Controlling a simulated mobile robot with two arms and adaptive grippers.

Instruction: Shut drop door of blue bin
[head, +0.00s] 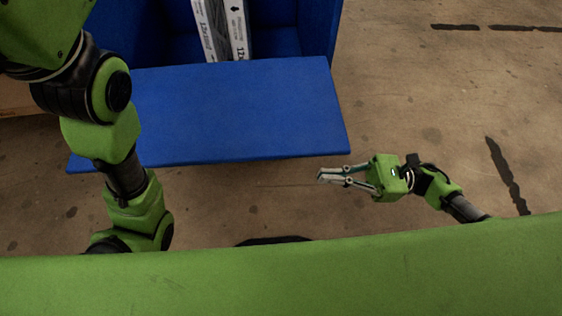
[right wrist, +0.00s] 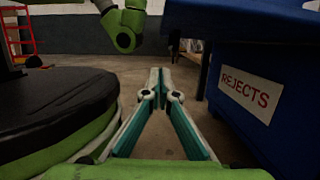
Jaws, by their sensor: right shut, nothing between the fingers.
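The blue bin (head: 336,20) is at the top of the head view. Its drop door (head: 240,110) is down, sticking out towards me as a flat panel. In the right wrist view the bin's front (right wrist: 228,85) with a REJECTS label is on the right, and the door (right wrist: 240,18) overhangs above it. My right gripper (head: 320,176) is shut and empty, just off the door's near right corner, pointing left. Its fingers (right wrist: 158,73) meet at the tips, below the door's level and apart from the bin. My left arm crosses the door's left side; its gripper is out of frame.
Boxed filters (head: 222,30) with printed labels stand inside the bin. Open concrete floor (head: 430,90) lies right of the bin. A red ladder-like frame (right wrist: 20,35) stands far off at left in the right wrist view.

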